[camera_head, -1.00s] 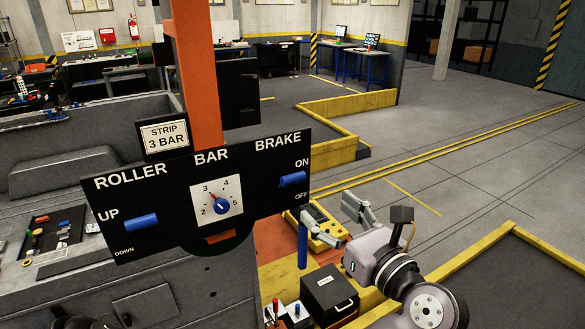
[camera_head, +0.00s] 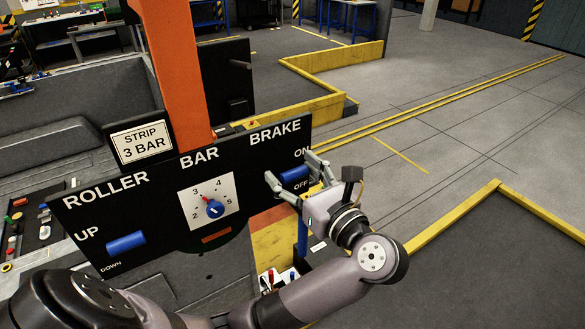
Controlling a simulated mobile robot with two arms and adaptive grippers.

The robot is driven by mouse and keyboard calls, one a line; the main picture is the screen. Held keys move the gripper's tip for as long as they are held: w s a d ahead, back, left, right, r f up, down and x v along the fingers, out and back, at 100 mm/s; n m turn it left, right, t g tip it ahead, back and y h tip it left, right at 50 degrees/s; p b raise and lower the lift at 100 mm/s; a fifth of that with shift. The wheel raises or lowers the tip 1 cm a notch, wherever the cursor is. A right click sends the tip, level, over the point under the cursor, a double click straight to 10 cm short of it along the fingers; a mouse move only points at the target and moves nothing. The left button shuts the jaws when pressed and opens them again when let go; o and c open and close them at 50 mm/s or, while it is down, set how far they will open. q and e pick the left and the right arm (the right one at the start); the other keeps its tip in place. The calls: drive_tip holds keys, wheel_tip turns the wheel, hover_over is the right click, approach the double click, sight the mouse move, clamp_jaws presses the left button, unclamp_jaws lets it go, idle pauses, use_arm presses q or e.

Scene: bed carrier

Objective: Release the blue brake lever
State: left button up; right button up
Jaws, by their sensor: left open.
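The blue brake lever (camera_head: 294,175) is on the right end of the black control panel (camera_head: 160,222), under the word BRAKE and between the ON and OFF labels. My left gripper (camera_head: 292,170) is open at the lever, one finger on its left side and one on its right. Whether the fingers touch the lever is not clear. My left arm comes in from the lower left and bends up to the panel. My right gripper is not in view.
A second blue lever (camera_head: 126,243) under ROLLER and a round blue dial (camera_head: 215,208) under BAR share the panel. An orange post (camera_head: 175,75) rises behind it. A yellow barrier (camera_head: 450,215) runs along the floor at right, with open floor beyond.

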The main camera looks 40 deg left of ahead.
use_arm(q)
drive_tip(key=shift+s+d, duration=0.1)
drive_tip(key=shift+c, duration=0.8)
drive_tip(key=c, duration=0.4)
clamp_jaws()
